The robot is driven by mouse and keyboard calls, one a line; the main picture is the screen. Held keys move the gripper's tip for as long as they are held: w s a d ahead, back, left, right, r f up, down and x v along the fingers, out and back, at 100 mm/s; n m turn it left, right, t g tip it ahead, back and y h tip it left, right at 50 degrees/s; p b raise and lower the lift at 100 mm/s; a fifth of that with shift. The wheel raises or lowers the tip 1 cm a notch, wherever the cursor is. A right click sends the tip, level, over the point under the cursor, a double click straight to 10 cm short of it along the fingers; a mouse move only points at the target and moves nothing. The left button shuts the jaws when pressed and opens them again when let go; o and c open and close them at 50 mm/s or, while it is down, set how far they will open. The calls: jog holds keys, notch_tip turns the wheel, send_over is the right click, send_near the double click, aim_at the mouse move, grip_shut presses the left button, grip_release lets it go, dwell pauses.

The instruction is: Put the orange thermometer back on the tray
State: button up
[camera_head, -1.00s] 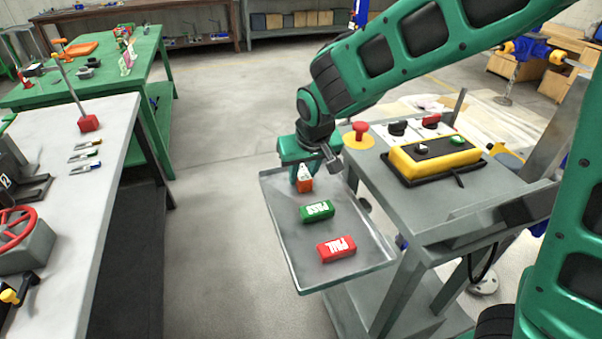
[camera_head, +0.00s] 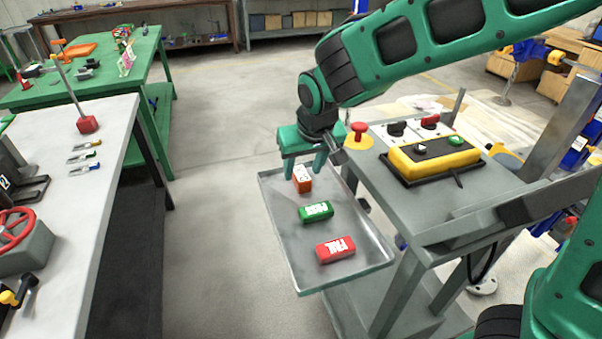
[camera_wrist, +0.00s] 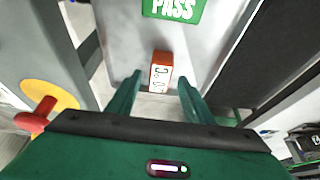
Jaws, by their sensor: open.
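The orange thermometer (camera_head: 302,180) with a white face rests on the far end of the grey metal tray (camera_head: 290,250). In the wrist view the thermometer (camera_wrist: 161,72) lies ahead of and between my two fingers, apart from both. My gripper (camera_head: 304,170) is open and empty, just above and behind the thermometer in the head view. Its green fingers (camera_wrist: 160,97) stand wide apart in the wrist view.
A green PASS block (camera_head: 316,212) and a red FAIL block (camera_head: 335,250) lie on the same tray, nearer. To the right is a cart with a yellow control box (camera_head: 432,158) and a red button (camera_head: 359,128). A grey workbench (camera_head: 105,130) stands left.

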jog(key=a+v, duration=0.1)
jog(key=v, duration=0.7)
jog(key=shift+s+d+r, duration=0.15)
jog(key=shift+d+r, duration=0.25)
jog(key=shift+d, duration=0.15)
jog(key=shift+s, duration=0.1)
